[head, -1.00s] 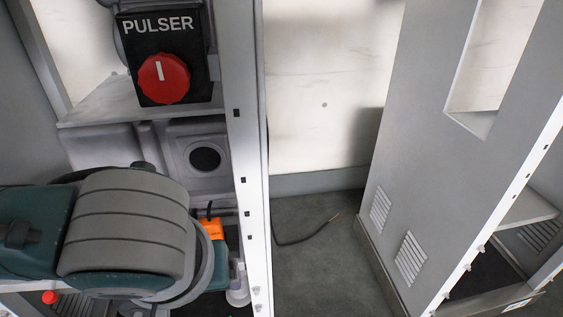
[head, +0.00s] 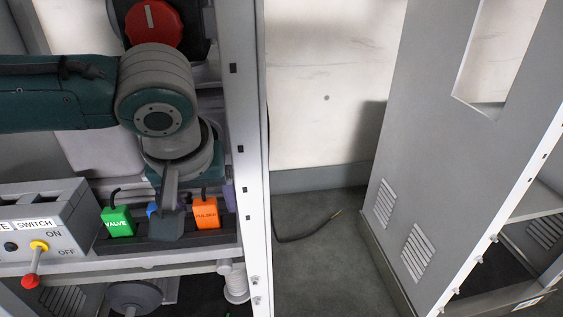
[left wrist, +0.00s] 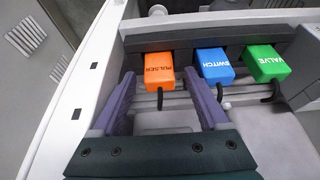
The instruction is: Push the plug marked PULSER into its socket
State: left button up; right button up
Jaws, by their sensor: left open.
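The orange plug marked PULSER (head: 206,214) stands at the dark socket strip (head: 216,240) on the shelf, at the strip's right end in the head view. In the left wrist view the PULSER plug (left wrist: 159,69) is leftmost, with its cord toward me. How deep it sits in its socket I cannot tell. My left gripper (head: 198,206) is open, pointing down over the strip. In the left wrist view its purple fingers (left wrist: 160,78) lie either side of the orange plug, with gaps visible. My right gripper is not in view.
A blue SWITCH plug (left wrist: 213,65) and a green VALVE plug (head: 117,222) stand beside it; the blue one is partly hidden in the head view. A grey switch box (head: 40,225) is at left. A white frame post (head: 248,150) rises close at right. A red knob (head: 153,23) is above.

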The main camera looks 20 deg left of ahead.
pick_arm(q)
grip_shut()
dwell(0.5)
jog(key=shift+r, duration=0.15)
